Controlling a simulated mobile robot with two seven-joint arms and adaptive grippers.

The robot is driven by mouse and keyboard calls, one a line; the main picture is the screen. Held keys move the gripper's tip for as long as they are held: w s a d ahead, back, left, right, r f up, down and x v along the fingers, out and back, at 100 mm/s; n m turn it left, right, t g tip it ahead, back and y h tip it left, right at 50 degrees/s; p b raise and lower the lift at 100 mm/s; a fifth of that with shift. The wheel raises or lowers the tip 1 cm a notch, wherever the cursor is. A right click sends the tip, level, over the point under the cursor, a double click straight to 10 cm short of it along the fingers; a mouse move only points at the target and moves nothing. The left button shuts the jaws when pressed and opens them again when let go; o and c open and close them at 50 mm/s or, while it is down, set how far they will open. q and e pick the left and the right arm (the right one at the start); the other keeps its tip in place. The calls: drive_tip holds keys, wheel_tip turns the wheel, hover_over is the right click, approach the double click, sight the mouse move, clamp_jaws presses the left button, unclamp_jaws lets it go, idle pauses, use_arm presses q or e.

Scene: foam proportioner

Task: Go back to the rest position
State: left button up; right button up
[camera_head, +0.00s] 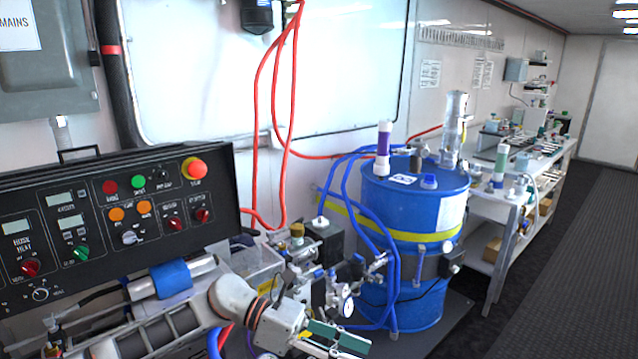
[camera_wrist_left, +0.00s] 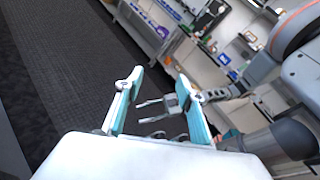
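My left gripper (camera_head: 345,343) is at the bottom edge of the head view, its arm coming in from the left in front of the control panel. Its teal-padded fingers are partly cut off there. In the left wrist view the left gripper (camera_wrist_left: 158,88) has its two fingers wide apart, with nothing held between them. My right gripper (camera_wrist_left: 150,111) shows beyond them in that view, with thin grey fingers apart and empty. It is not visible in the head view.
A black control panel (camera_head: 110,215) with knobs and buttons stands at left. Valves and a pressure gauge (camera_head: 344,302) are close beyond my left gripper. A blue drum (camera_head: 405,250) with hoses stands at centre right. A workbench (camera_head: 495,207) runs behind it. The dark floor (camera_head: 570,290) at right is clear.

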use_arm(q)
drive_tip(key=w+a+f+m+t+y, duration=0.15)
drive_tip(key=a+f+m+t, duration=0.45)
drive_tip(key=m, duration=0.6)
drive_tip(key=a+f+m+t+y, duration=0.25)
drive_tip(key=m+t, duration=0.45)
drive_tip(key=m, duration=0.4)
drive_tip(key=w+a+f+m+t+y, duration=0.1)
drive_tip(key=a+f+m+t, duration=0.5)
drive_tip(key=m, duration=0.6)
drive_tip(key=s+a+f+n+g+y, duration=0.2)
drive_tip(key=s+a+f+n+y, duration=0.2)
drive_tip(key=s+a+f+n, duration=0.2)
drive_tip(key=s+a+f+n+g+y, duration=0.2)
drive_tip(key=s+a+f+n, duration=0.4)
drive_tip(key=s+f, duration=0.5)
wheel_tip(320, 180, down, 2)
drive_tip(key=shift+s+a+y, duration=0.3)
drive_tip(key=shift+a+y, duration=0.6)
drive_tip(key=shift+a, duration=0.05)
